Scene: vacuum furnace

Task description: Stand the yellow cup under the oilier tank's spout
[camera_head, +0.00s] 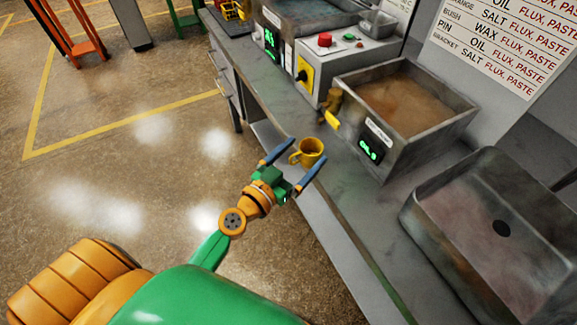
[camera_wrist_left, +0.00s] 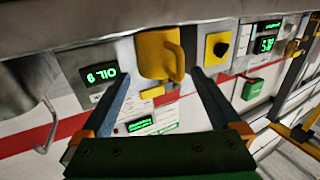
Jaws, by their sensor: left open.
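The yellow cup (camera_head: 311,150) stands upright near the bench's front edge, in front of the oil tank (camera_head: 435,130). Its handle shows at the cup's left in the head view. My left gripper (camera_head: 294,162) is open, its two blue fingers pointing at the cup, one to each side. In the left wrist view the cup (camera_wrist_left: 155,55) is at the fingertips, between them; contact is not clear. The tank has a green-lit display (camera_head: 368,149) and a brass spout (camera_head: 333,99) with a yellow lever (camera_head: 331,121). The cup is apart from the spout, nearer the edge. My right gripper is not in view.
A grey sink-like basin (camera_head: 500,230) is at the right. A control box (camera_head: 340,60) with a red button and yellow switch stands behind the oil tank. A sign (camera_head: 505,40) hangs above. The floor left of the bench is open.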

